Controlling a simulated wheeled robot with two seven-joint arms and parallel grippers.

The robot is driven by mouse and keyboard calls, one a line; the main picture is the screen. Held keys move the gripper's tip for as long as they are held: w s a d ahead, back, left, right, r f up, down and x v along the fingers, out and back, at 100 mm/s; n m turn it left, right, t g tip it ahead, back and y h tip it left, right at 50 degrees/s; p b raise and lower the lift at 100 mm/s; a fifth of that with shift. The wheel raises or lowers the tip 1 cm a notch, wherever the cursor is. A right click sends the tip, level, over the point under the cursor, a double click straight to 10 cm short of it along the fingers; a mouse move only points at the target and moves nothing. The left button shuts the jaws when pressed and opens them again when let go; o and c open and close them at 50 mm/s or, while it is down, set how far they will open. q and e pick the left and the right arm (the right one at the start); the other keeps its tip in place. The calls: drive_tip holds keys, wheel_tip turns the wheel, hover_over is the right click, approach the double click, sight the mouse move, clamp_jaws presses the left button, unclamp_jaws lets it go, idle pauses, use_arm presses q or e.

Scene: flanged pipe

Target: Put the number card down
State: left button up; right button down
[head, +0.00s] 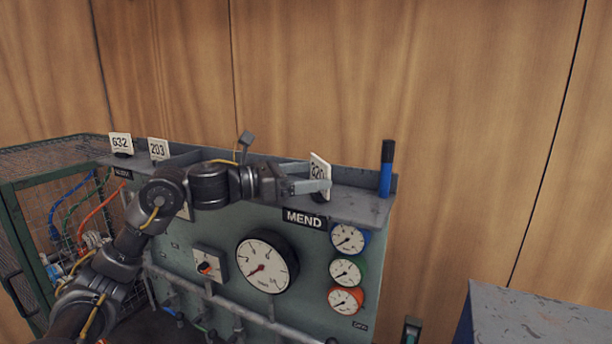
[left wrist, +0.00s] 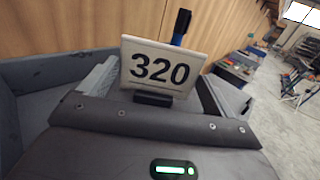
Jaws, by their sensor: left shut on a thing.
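The white number card (head: 319,165) reads 320 in the left wrist view (left wrist: 162,68) and has a black base. My left gripper (head: 308,180) is shut on it, with a finger on each side. The card is at the right part of the grey shelf (head: 362,206) on top of the green panel, above the MEND label (head: 304,218). It looks roughly upright. I cannot tell whether its base touches the shelf. My right gripper is not in view.
A blue marker (head: 386,170) stands upright on the shelf to the right of the card. Cards 632 (head: 121,144) and 203 (head: 158,149) stand at the left. A wire cage (head: 62,160) is far left; gauges (head: 266,262) cover the panel front.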

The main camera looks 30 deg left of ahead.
use_arm(q)
drive_tip(key=shift+f, duration=0.1)
drive_tip(key=shift+f, duration=0.2)
drive_tip(key=o, duration=0.7)
drive_tip(key=shift+r, duration=0.3)
drive_tip(key=shift+b+v, duration=3.4)
drive_tip(key=shift+v, duration=2.65)
